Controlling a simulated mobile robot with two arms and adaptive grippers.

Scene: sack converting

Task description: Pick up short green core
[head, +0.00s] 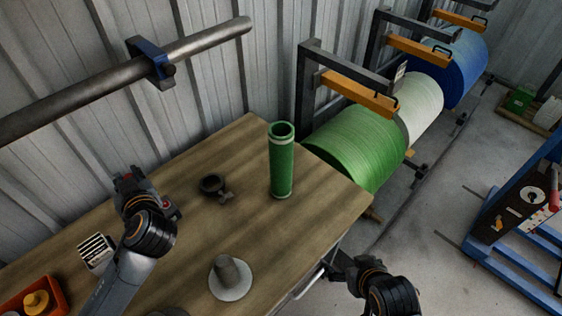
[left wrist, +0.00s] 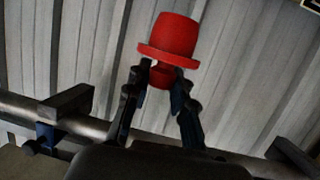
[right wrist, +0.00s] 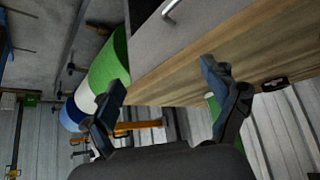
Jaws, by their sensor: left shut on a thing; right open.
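A green core (head: 281,165), an open tube with a pale band near its top, stands upright on the wooden workbench (head: 250,140). A small part of something green (right wrist: 212,108) shows behind a finger in the right wrist view; I cannot tell if it is the core. My left gripper (head: 126,178) is over the bench's left part, shut on a red flanged plug (left wrist: 170,38), well apart from the core. My right gripper (head: 338,262) is open and empty beside the bench's right edge, apart from the core; its spread fingers show in the right wrist view (right wrist: 162,88).
A dark ring-shaped part (head: 211,185) and a grey cone on a round base (head: 230,278) stand on the bench. A white slotted block (head: 96,252) and an orange bin (head: 32,298) are at left. Large green (head: 357,145), white and blue rolls stand beyond the bench.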

